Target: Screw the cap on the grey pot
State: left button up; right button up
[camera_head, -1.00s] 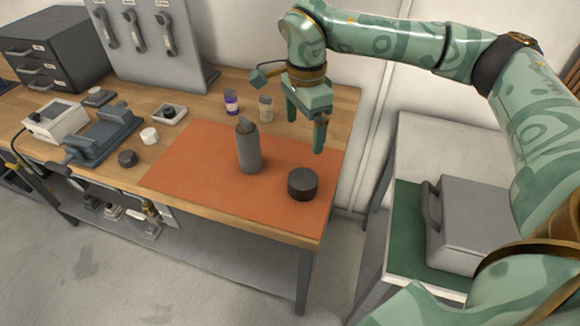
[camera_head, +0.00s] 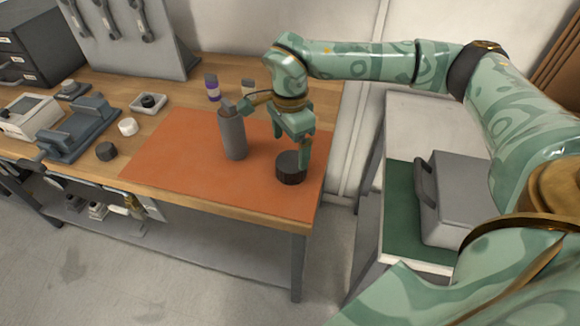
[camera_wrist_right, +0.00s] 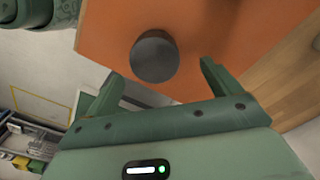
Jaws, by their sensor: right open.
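A tall grey pot (camera_head: 233,137) with a narrower top stands upright on the orange mat. A dark, short round cap (camera_head: 290,172) lies on the mat to its right, near the mat's right edge. My right gripper (camera_head: 291,152) is open and empty, just above the cap and pointing down. One finger hangs in front of the cap's right side in the head view. In the right wrist view the cap (camera_wrist_right: 155,57) shows from above, beyond the open fingers and roughly between them. I cannot tell whether a finger touches it. My left gripper is not in view.
The orange mat (camera_head: 165,165) lies on a wooden bench. Two small bottles, one with a purple band (camera_head: 213,89), stand behind the pot. A vise (camera_head: 78,132) and small parts stand at the left. A grey case (camera_head: 455,200) sits on a side table.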

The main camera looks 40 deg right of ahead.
aim_at(291, 161)
jog(key=shift+f, duration=0.3)
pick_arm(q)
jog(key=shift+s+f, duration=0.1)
pick_arm(e)
jog(key=f, duration=0.1)
jog(key=f+b, duration=0.1)
jog(key=f, duration=0.1)
jog(key=f+b, duration=0.1)
jog(key=f, duration=0.1)
jog(key=shift+s+f, duration=0.2)
jog(key=shift+s, duration=0.2)
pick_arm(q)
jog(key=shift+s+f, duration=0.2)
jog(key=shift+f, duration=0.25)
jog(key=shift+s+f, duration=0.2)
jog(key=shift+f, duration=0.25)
pick_arm(e)
jog(key=shift+a+r, duration=0.1)
jog(key=c, duration=1.1)
